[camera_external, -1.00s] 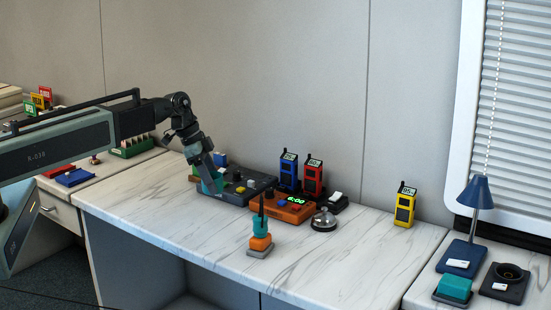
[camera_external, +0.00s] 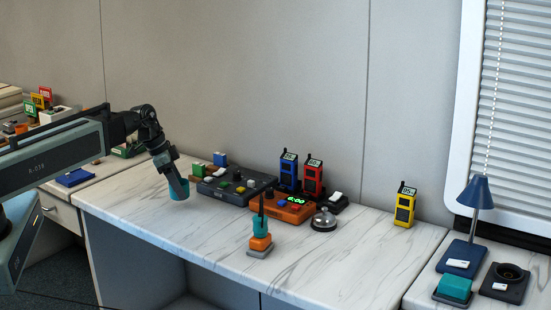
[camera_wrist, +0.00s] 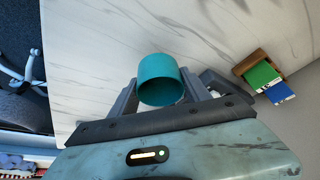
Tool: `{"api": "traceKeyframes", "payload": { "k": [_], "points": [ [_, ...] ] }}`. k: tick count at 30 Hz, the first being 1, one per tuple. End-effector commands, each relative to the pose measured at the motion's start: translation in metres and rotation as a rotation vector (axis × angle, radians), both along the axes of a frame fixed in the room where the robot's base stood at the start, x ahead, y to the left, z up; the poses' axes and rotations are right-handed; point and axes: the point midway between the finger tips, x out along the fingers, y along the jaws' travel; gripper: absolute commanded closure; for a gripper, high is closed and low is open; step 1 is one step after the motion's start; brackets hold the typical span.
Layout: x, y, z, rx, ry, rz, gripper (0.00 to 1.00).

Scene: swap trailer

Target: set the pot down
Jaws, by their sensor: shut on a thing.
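The pot is a teal cylinder (camera_external: 179,189) at the left part of the marble-topped counter (camera_external: 240,240). My gripper (camera_external: 181,187) is shut on it, reaching down from the upper left. In the wrist view the pot (camera_wrist: 158,78) sits between the two fingers, its open end partly visible. The pot is close above the counter or touching it; I cannot tell which.
The counter's front left is clear.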

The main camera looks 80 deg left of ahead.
Motion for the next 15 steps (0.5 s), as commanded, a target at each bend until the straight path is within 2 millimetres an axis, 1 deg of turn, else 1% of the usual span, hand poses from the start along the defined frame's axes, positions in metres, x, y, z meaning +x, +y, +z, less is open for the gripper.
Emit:
{"api": "traceKeyframes", "payload": {
  "k": [1,3,5,12,15],
  "points": [
    [0.0,0.0,-0.016,0.0,0.0,0.0,0.84],
    [0.0,0.0,-0.029,0.0,0.0,0.0,0.84],
    [0.0,0.0,-0.036,0.0,0.0,0.0,0.84],
    [0.0,0.0,-0.032,0.0,0.0,0.0,0.84],
    [0.0,0.0,-0.035,0.0,0.0,0.0,0.84]
  ]
}}
